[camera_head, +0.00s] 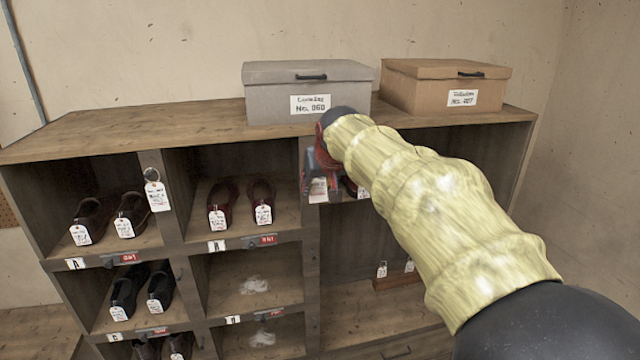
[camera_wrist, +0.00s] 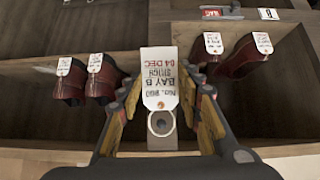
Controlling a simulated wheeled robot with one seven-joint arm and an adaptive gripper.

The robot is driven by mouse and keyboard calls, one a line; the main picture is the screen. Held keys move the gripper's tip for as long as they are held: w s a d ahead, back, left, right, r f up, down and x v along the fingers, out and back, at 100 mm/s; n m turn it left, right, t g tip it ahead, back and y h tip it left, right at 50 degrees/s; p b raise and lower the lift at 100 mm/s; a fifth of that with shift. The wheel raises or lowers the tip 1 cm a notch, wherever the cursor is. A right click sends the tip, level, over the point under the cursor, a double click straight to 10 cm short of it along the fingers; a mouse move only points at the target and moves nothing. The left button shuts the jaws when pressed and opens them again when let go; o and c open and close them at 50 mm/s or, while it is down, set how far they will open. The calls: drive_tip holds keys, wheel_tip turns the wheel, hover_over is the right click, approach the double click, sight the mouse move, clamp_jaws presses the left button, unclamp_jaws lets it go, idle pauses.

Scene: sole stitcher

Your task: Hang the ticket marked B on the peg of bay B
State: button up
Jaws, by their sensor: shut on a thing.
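The white ticket (camera_wrist: 160,80) reads "BAY B" upside down in the wrist view. A round grey ring (camera_wrist: 161,123) shows at its hole end. My gripper (camera_wrist: 161,110) is shut on the ticket, with its fingers either side. In the head view my gripper (camera_head: 321,170) is at the upright post right of bay B (camera_head: 285,215), and the ticket (camera_head: 318,190) hangs below it. Bay B holds two dark red shoes (camera_head: 262,198) with tags, also seen at right in the wrist view (camera_wrist: 243,55). Bay B's peg cannot be made out; whether the ring touches it cannot be told.
A ringed ticket (camera_head: 157,195) hangs on the post by bay A. A grey box (camera_head: 270,90) and a brown box (camera_head: 420,95) stand on the shelf top. Shoes in the right-hand bay (camera_wrist: 100,82) sit close to my fingers. The bay below B holds no shoes.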

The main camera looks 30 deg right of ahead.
drive_tip(key=shift+w+d+f+p, duration=0.1)
drive_tip(key=shift+w+d+p, duration=0.15)
drive_tip(key=shift+w+p, duration=0.4)
drive_tip(key=shift+w+d+p, duration=0.2)
drive_tip(key=shift+w, duration=0.7)
drive_tip(key=shift+b+x, duration=0.45)
drive_tip(key=shift+x, duration=0.4)
drive_tip(key=shift+w, duration=0.1)
drive_tip(key=o, duration=1.1)
drive_tip(key=shift+c, duration=0.2)
